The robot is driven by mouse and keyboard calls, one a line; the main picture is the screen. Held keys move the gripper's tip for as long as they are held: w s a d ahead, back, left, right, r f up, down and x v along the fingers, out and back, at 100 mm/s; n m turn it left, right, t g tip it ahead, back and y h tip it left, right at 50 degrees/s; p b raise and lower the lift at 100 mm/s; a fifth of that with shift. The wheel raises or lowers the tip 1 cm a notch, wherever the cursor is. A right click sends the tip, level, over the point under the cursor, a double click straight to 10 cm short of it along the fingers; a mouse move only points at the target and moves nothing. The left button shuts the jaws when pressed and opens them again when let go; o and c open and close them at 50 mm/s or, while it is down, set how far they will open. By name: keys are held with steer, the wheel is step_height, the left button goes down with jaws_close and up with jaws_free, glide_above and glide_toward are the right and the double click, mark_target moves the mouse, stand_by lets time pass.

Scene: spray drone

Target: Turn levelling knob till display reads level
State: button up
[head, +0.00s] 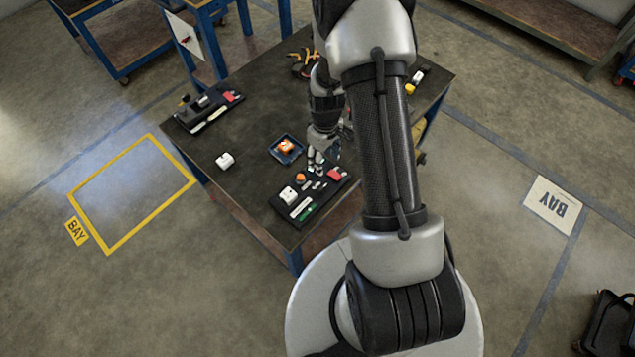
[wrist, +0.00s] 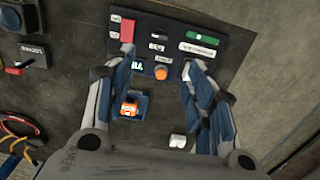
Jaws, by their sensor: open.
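A black control panel (head: 277,206) lies near the front edge of the dark table. It carries a round orange knob (head: 300,178), which also shows in the wrist view (wrist: 161,73). A green strip (wrist: 203,37) and a small lit display (wrist: 136,63) are on the panel; the display's reading is too small to make out. My gripper (head: 317,167) is over the panel's far side, pointing down. In the wrist view my gripper (wrist: 158,60) is open, with one finger on each side of the knob and nothing visibly held. I cannot tell how high the fingertips are above the panel.
The panel also bears a red block (wrist: 127,32). A blue tray (head: 273,149) with an orange item (head: 286,146) sits just behind the panel. A white piece (head: 225,160) stands to its left. A second black device (head: 185,118) is at the table's left edge.

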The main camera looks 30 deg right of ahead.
mark_target(323, 187)
step_height(323, 187, down, 18)
steer(key=b, duration=0.4)
steer(key=shift+r, duration=0.25)
steer(key=shift+c, duration=0.4)
steer(key=c, duration=1)
steer(key=shift+b, duration=0.3)
steer(key=shift+m+b, duration=0.6)
steer(key=shift+m, duration=2.3)
